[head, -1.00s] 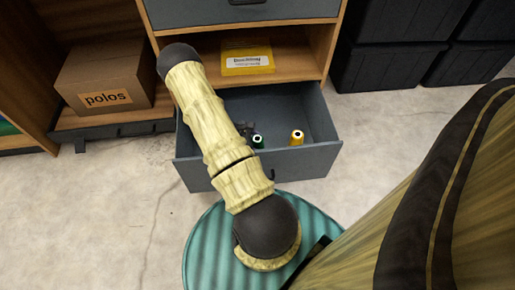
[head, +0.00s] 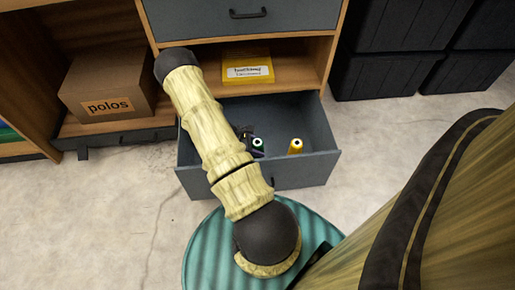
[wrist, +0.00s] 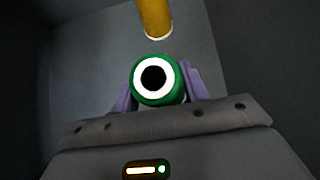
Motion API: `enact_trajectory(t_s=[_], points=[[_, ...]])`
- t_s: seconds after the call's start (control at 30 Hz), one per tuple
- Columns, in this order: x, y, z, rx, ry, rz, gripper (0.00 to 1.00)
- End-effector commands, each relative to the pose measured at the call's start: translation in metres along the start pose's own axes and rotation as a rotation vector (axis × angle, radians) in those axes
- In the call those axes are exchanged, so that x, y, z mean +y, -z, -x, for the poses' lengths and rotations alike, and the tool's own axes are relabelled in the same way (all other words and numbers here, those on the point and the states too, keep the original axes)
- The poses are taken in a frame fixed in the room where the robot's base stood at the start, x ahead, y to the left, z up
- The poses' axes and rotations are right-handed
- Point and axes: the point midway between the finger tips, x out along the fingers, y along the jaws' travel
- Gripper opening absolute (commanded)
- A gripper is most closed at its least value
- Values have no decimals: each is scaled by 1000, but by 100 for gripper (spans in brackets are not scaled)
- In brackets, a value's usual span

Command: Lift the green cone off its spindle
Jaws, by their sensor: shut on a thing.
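The green cone (wrist: 174,92) stands in the open grey drawer, its white-rimmed top with a dark hole facing the wrist camera. It also shows in the head view (head: 258,146), just right of my forearm. My gripper (wrist: 159,90) is shut on it, one purple finger on each side. In the head view my gripper (head: 250,142) is small and partly hidden by my arm. The spindle and the cone's lower end are hidden, so I cannot tell how high the cone sits on it.
A yellow cone (head: 296,147) stands to the right of the green one, apart from it. The drawer walls (head: 307,173) surround both. A shelf with a yellow box (head: 247,66) is above. A carton marked "polos" (head: 107,85) is at left.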

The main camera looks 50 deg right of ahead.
Motion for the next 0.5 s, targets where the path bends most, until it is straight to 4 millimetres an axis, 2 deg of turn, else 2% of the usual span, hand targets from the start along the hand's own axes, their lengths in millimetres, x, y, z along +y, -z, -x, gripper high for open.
enact_trajectory(t_s=[0.03,0.2,0.33,0.5], points=[[0,-12,12,0,-1,-1,18],[0,-34,34,0,0,-1,18],[0,-45,45,0,0,0,18],[0,-49,49,0,1,0,18]])
